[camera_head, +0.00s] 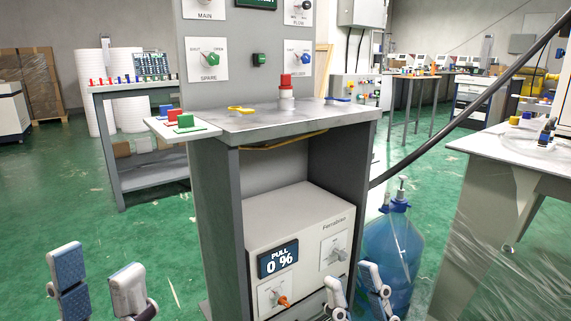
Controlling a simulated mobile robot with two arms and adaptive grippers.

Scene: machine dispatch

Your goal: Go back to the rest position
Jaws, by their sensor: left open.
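My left gripper (100,285) is at the bottom left, in front of the green floor. Its two fingers stand well apart with nothing between them. My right gripper (354,288) is at the bottom, in front of the lower right of the workstation (225,190). Its two fingers also stand apart, with no object visible between them. Neither gripper appears to touch anything. The lower parts of both are cut off by the frame's bottom edge.
The workstation holds a machine with a "PULL 0 %" display (278,260). Its top carries a red-and-white button (287,86) and a yellow item (241,109). A blue water bottle (393,245) stands right. A table (515,150) stands far right. Green floor (160,235) is clear left.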

